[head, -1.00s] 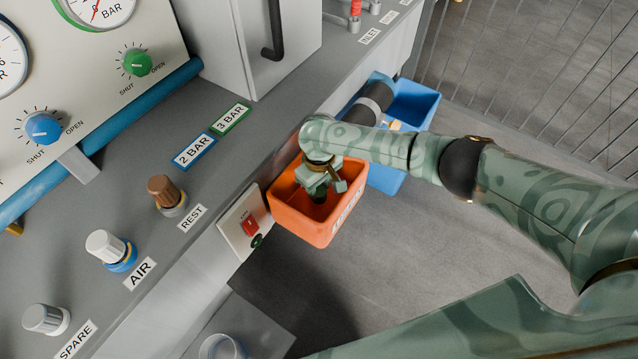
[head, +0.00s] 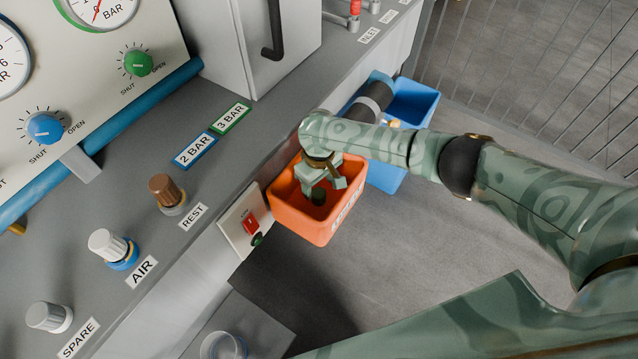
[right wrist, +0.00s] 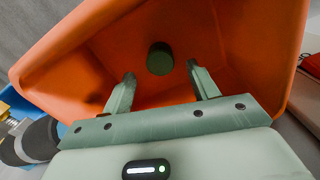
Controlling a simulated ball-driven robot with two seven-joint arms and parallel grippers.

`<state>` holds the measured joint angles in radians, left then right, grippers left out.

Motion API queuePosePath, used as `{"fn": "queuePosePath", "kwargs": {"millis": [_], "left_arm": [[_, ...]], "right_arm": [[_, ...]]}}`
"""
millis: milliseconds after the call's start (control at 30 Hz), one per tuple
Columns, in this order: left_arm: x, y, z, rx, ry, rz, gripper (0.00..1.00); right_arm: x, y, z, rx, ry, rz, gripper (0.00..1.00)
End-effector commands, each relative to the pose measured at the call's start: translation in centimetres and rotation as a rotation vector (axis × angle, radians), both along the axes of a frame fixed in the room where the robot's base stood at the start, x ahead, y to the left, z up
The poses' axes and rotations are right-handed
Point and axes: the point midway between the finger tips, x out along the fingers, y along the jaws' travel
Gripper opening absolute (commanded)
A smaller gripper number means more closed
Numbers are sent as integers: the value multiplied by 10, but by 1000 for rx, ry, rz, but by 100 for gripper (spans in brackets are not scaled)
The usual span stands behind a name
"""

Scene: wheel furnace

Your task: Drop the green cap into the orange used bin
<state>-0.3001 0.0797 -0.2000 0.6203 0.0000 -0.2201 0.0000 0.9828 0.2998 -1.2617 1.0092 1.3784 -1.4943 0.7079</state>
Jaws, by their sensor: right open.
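The orange used bin (head: 300,222) hangs at the front of the bench, next to the red switch. My right gripper (head: 322,190) points down into it with its fingers inside the rim. In the right wrist view the gripper (right wrist: 160,72) is open, its two fingers apart. The dark green cap (right wrist: 160,58) shows beyond the fingertips, against the orange inside of the bin, with a gap to each finger. My left gripper is not in view.
A blue bin (head: 412,105) stands behind the orange one, beside a dark cylinder (head: 372,97). The red switch panel (head: 247,222) is close left of the orange bin. Brown (head: 165,190) and white (head: 106,243) knobs stand on the bench. Floor at right is clear.

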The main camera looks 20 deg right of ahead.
Motion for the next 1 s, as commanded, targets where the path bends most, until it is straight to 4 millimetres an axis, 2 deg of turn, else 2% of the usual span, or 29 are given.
{"fn": "queuePosePath", "kwargs": {"millis": [33, 300, 500, 700, 1000], "left_arm": [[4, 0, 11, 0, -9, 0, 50], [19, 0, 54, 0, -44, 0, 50], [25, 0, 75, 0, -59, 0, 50], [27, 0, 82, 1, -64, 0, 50], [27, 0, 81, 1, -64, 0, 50]], "right_arm": [[1, 0, 18, 1, -6, 0, 59], [1, 0, 95, 1, -8, 1, 59], [1, 0, 135, 1, -5, 1, 59], [0, 0, 150, 0, -1, 0, 59], [0, 0, 150, 1, 0, 0, 59]]}}
